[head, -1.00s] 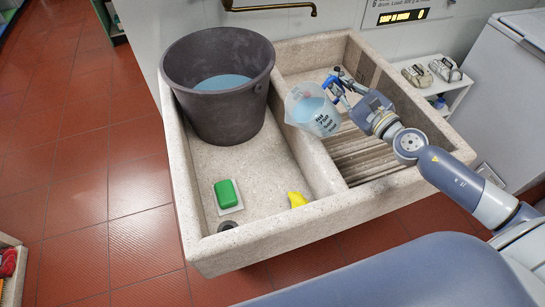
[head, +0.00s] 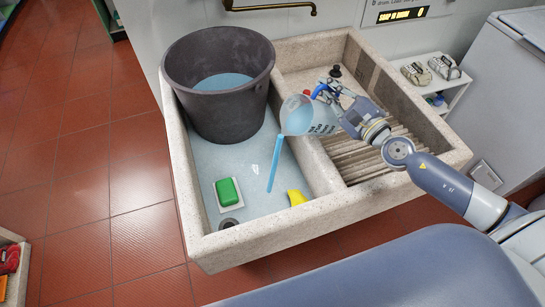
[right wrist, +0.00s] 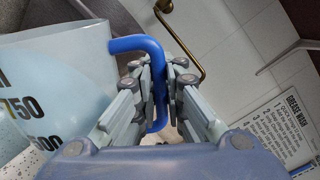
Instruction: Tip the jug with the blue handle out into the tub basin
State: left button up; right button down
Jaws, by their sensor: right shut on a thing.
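The clear jug (head: 300,117) with the blue handle (head: 320,91) is tilted to the left over the divider of the stone sink. A stream of blue liquid (head: 274,165) falls from its lip into the tub basin (head: 252,205) on the left, whose floor has a bluish sheen of liquid. My right gripper (head: 328,98) is shut on the blue handle. In the right wrist view the handle (right wrist: 154,75) passes between the fingers (right wrist: 160,92), and the jug's marked wall (right wrist: 60,85) shows at the left. My left gripper is not in view.
A dark bucket (head: 190,110) with blue liquid stands at the back of the tub basin. A green soap (head: 227,191) on a white dish, a yellow object (head: 297,197) and a drain (head: 229,223) are at its front. The ribbed washboard (head: 370,155) is on the right.

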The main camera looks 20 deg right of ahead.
aim_at(316, 100)
jog(key=shift+s+a+r+n+p, duration=0.1)
jog(key=shift+a+r+n+p, duration=0.15)
jog(key=shift+a+n+p, duration=0.3)
jog(key=shift+s+a+r+n+p, duration=0.1)
jog(key=shift+a+r+n+p, duration=0.2)
jog(key=shift+n+p, duration=0.3)
jog(key=shift+a+f, duration=0.25)
jog(key=shift+s+f+n, duration=0.1)
jog(key=shift+n, duration=0.15)
jog(key=shift+a+f, duration=0.15)
jog(key=shift+a, duration=0.15)
jog(key=shift+s+a+f+n, duration=0.2)
jog(key=shift+a+f+n, duration=0.15)
jog(key=shift+n, duration=0.25)
